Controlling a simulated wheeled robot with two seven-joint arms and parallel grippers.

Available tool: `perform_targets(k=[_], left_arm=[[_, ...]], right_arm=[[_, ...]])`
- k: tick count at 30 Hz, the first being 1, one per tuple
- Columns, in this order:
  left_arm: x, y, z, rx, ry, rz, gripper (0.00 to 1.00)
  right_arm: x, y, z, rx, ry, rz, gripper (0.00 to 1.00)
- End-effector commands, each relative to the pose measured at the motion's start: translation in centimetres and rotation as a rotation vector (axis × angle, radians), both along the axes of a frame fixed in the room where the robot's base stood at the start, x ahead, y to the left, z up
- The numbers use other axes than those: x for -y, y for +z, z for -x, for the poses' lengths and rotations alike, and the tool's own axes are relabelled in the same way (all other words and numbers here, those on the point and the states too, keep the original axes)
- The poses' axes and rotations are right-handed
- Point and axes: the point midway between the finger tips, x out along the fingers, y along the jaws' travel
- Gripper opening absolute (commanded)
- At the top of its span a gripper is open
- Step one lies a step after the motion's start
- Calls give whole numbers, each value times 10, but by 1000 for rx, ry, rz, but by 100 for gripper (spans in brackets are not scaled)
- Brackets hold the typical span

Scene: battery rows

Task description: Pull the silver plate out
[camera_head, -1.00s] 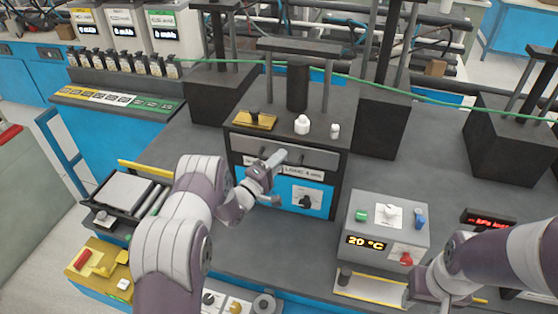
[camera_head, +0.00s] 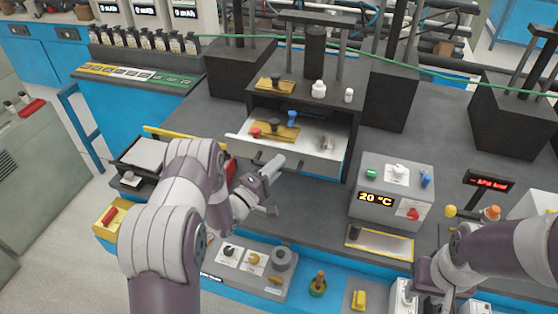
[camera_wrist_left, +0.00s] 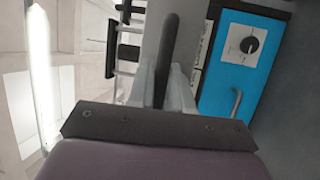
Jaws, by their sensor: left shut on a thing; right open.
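The silver plate is the pale metal front (camera_head: 235,143) of a drawer in the black cabinet below the shelf; the drawer stands open. My left gripper (camera_head: 272,166) is at this front and partly covers it. In the left wrist view my left gripper (camera_wrist_left: 165,88) is shut on a dark bar-shaped handle (camera_wrist_left: 168,45), which lies between its fingers. Inside the drawer are a brass plate (camera_head: 278,131) with a dark knob, a red knob, a blue piece (camera_head: 292,118) and a small greyish object. My right gripper (camera_head: 420,290) is open at the lower right, its fingertips hard to make out.
A grey box (camera_head: 392,195) reading 20 °C stands right of the drawer. A brass piece (camera_head: 275,85) and two white bottles (camera_head: 318,89) stand on the cabinet top. A control panel (camera_head: 245,262) lies in front.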

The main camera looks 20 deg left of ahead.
Motion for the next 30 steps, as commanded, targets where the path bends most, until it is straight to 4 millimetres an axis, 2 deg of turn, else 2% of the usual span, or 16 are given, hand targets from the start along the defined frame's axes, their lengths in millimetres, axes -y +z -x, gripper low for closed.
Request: perform_targets(k=[6, 18, 19, 21, 30], left_arm=[[0, -2, 8, -4, 0, 1, 0], [0, -2, 9, -4, -1, 0, 0], [0, -2, 9, -4, -1, 0, 23], [0, -2, 9, -4, -1, 0, 40], [-1, -1, 10, -1, 0, 0, 40]], right_arm=[[0, 0, 0, 0, 0, 0, 43], [0, 0, 0, 0, 0, 0, 43], [0, 0, 0, 0, 0, 0, 43], [0, 0, 0, 0, 0, 0, 43], [0, -1, 0, 0, 0, 0, 43]])
